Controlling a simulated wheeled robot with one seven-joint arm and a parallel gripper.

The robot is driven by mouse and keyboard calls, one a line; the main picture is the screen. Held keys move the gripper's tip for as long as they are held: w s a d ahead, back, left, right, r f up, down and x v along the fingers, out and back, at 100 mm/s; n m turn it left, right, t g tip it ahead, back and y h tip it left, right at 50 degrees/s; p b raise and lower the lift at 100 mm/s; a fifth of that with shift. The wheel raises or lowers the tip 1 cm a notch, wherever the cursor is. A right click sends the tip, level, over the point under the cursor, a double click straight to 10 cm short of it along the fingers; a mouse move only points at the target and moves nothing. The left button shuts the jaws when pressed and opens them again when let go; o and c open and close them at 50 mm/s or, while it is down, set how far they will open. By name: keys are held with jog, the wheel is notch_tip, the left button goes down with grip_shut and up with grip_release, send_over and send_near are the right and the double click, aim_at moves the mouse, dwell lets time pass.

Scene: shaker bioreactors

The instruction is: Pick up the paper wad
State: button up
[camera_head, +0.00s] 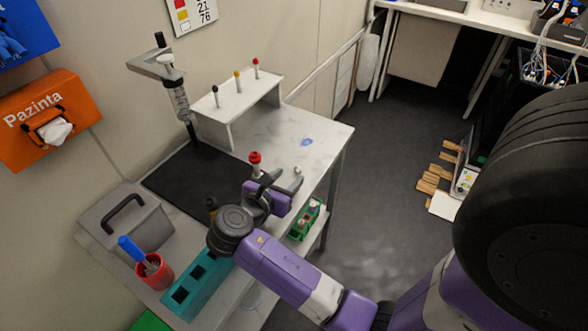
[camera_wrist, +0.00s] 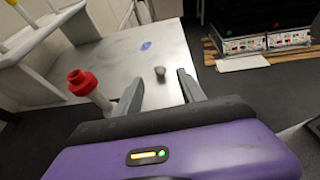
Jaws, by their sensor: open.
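The paper wad looks to be the small greyish lump (camera_head: 298,170) on the white marbled table top, near its right edge. It also shows in the wrist view (camera_wrist: 160,71), beyond the fingertips and between them in the picture. My gripper (camera_head: 283,184) is open and empty, reaching over the table with its fingers pointing toward the lump. In the wrist view my gripper (camera_wrist: 159,88) has one finger on each side of the lump in the picture. The fingers do not appear to touch it.
A red-capped white tube (camera_wrist: 82,80) stands close beside the left finger; it also shows in the head view (camera_head: 255,160). A white raised shelf (camera_head: 240,103) with several coloured-top items stands behind. A blue mark (camera_head: 306,142) lies on the clear table beyond the lump. A teal block (camera_head: 197,282) is at front.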

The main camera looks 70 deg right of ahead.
aim_at(296, 171)
jog(key=shift+p+x, duration=0.35)
jog(key=shift+x, duration=2.4)
grip_shut()
